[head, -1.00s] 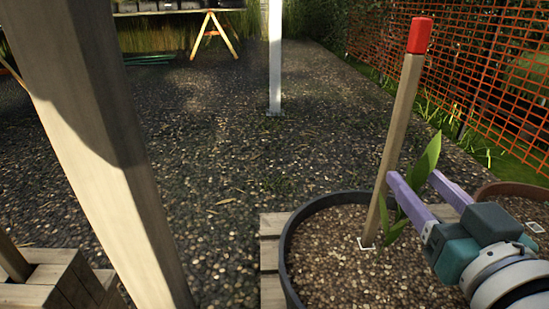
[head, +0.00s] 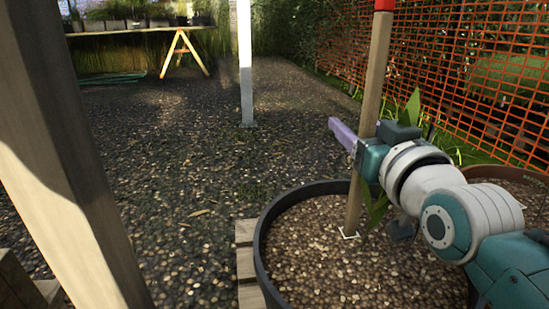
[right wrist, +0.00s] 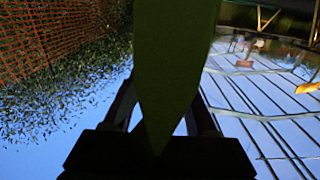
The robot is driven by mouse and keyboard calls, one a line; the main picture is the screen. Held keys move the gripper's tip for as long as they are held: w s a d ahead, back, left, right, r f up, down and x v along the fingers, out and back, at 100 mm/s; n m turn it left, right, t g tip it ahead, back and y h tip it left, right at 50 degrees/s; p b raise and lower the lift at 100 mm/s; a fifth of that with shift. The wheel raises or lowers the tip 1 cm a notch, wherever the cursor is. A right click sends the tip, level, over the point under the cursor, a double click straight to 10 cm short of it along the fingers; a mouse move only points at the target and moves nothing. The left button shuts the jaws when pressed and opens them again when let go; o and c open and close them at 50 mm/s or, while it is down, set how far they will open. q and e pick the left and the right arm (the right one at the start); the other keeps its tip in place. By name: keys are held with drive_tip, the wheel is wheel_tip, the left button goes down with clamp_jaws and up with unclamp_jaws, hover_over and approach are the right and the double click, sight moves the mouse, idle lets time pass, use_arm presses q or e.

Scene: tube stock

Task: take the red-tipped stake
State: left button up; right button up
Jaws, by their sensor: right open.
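The stake (head: 375,75) is a square wooden post standing nearly upright in a pot of brown gravel. Its red tip (head: 384,4) is cut off by the top edge of the head view. My right gripper (head: 343,133) crosses in front of the stake's middle and hides part of it. One purple finger sticks out left of the stake; the other finger is hidden. The gripper is open, and I cannot tell whether it touches the stake. In the right wrist view a broad green leaf (right wrist: 172,60) fills the middle, before the dark fingers; the stake is not recognisable there.
The round dark pot (head: 262,245) stands on wooden slats (head: 245,265). A leafy plant (head: 412,105) grows close to the stake. A thick wooden post (head: 55,170) blocks the left. Orange mesh fence (head: 490,70) runs behind at right. The gravel ground between is open.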

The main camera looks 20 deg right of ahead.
drive_tip(key=shift+s, duration=0.1)
drive_tip(key=shift+c, duration=0.9)
clamp_jaws()
